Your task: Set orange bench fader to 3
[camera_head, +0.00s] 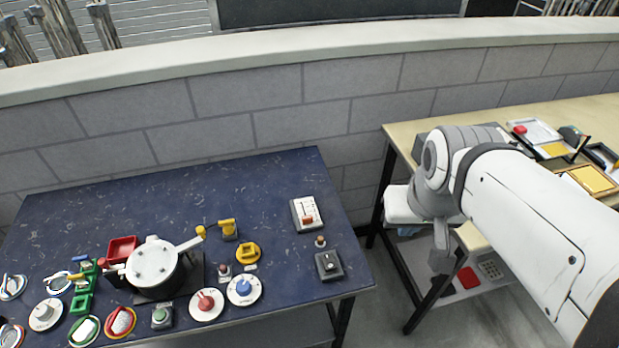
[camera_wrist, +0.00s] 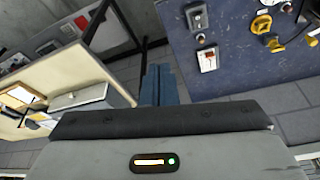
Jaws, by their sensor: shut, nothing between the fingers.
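The fader (camera_head: 307,213) is a small white panel with an orange knob and a printed scale, at the back right of the blue bench. Its knob sits near the lower end of the panel; the scale marks are too small to read. In the wrist view the fader (camera_wrist: 207,60) shows right of the fingers, with its orange knob visible. My gripper (camera_head: 441,259) hangs over the gap to the right of the bench, well apart from the fader. In the wrist view its fingers (camera_wrist: 159,84) are together and empty.
A black switch box (camera_head: 328,265) and a small toggle (camera_head: 320,241) stand in front of the fader. A pot (camera_head: 153,268), dials and a yellow handle (camera_head: 228,228) crowd the bench front and middle. A wooden table (camera_head: 404,134) with trays stands right. The bench's back is clear.

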